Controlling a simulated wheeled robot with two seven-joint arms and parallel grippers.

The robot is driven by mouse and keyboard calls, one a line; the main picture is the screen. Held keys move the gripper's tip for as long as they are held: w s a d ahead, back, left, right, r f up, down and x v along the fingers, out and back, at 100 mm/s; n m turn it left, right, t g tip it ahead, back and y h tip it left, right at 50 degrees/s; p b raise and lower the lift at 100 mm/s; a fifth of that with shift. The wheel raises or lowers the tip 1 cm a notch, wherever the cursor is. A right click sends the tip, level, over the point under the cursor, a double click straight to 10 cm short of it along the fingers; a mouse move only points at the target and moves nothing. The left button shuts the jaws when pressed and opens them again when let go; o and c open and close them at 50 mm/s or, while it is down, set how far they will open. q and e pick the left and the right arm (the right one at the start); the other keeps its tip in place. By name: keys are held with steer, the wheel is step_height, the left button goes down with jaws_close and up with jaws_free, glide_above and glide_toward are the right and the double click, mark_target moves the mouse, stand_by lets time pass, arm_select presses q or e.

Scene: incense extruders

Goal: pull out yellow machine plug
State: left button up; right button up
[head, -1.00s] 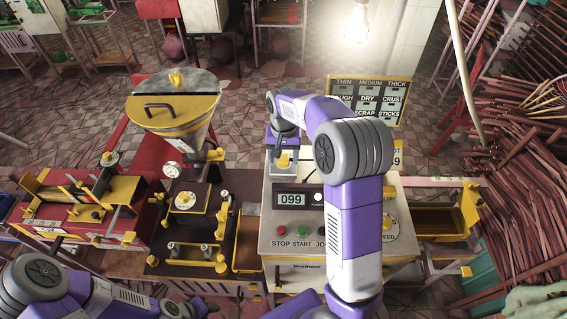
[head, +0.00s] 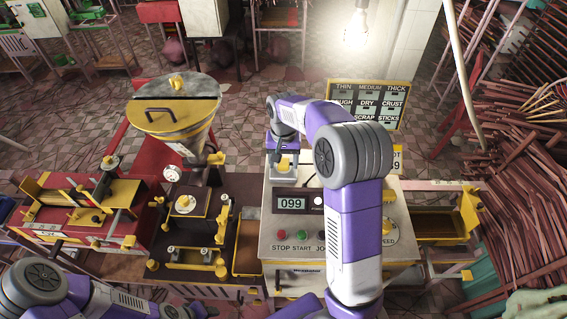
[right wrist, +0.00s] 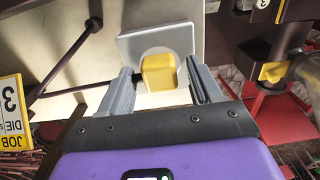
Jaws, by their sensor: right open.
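The yellow plug (right wrist: 158,73) sits in a grey socket plate (right wrist: 130,48) on the machine's pale panel in the right wrist view. In the head view the plug (head: 284,162) shows just below my right gripper (head: 284,152), at the upper left of the control box. My right gripper (right wrist: 158,70) is open, with one finger on each side of the plug and visible gaps between. My left arm is at the lower left of the head view. Its gripper (head: 192,308) is at the bottom edge, too small and cut off to tell its jaws.
The control box's front has a "099" display (head: 291,203) and stop/start buttons (head: 280,235). A hopper machine (head: 175,110) stands left of it and a yellow tray (head: 437,222) right of it. A dark cable (right wrist: 75,50) runs across the panel. A settings board (head: 368,102) stands behind.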

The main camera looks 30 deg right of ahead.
mark_target(283, 161)
stand_by(0.4)
jaws_close()
stand_by(0.4)
steer(key=shift+r+p, duration=0.2)
steer(key=shift+p, duration=0.1)
steer(key=shift+r+p, duration=2.45)
steer(key=shift+r, duration=0.4)
